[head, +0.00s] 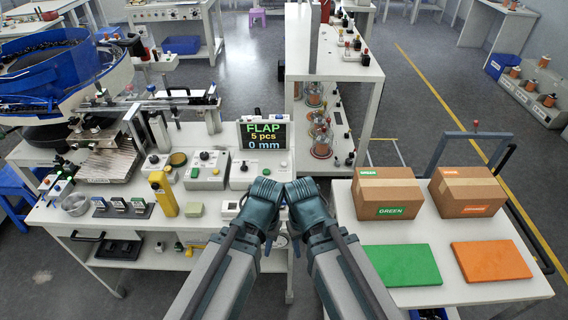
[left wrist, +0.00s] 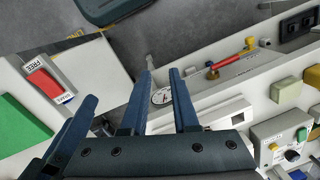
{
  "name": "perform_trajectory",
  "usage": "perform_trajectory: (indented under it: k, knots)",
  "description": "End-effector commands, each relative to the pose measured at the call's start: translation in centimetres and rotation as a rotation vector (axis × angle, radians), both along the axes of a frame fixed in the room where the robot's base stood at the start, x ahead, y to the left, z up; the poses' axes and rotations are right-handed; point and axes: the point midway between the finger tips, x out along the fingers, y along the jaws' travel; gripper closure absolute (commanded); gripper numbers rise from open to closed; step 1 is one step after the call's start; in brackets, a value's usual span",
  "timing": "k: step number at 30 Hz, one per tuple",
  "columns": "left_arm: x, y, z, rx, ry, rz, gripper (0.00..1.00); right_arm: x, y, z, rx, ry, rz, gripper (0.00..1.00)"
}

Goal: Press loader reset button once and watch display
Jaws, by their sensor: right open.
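The display (head: 264,135) stands at the back of the left bench and reads FLAP, 5 pcs, 0 mm. No label lets me tell which button is the loader reset. My left gripper (head: 264,190) is over the bench's right front edge; in the left wrist view its fingers (left wrist: 160,95) are apart with nothing between. My right gripper (head: 302,190) is close beside it, open, with no held object visible.
A blue bowl feeder (head: 50,70) stands at the far left. A yellow bottle-like object (head: 163,194) stands on the bench. The right table holds two cartons and green (head: 404,265) and orange (head: 491,261) mats. The left wrist view shows a red switch (left wrist: 43,83) marked FREE.

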Motion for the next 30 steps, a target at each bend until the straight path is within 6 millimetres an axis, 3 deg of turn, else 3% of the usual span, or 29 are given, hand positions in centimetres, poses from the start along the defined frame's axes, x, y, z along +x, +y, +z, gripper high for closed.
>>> perform_trajectory:
  k: [1,4,30]
  knots:
    - [0.0,0.0,0.0,0.0,0.0,0.0,0.82,0.0,0.0,0.0,0.0,0.0,0.0,0.5]
    - [0.0,0.0,0.0,0.0,0.0,0.0,1.0,0.0,0.0,0.0,0.0,0.0,0.0,0.5]
    - [0.0,0.0,0.0,0.0,0.0,0.0,1.0,0.0,0.0,0.0,0.0,0.0,0.0,0.5]
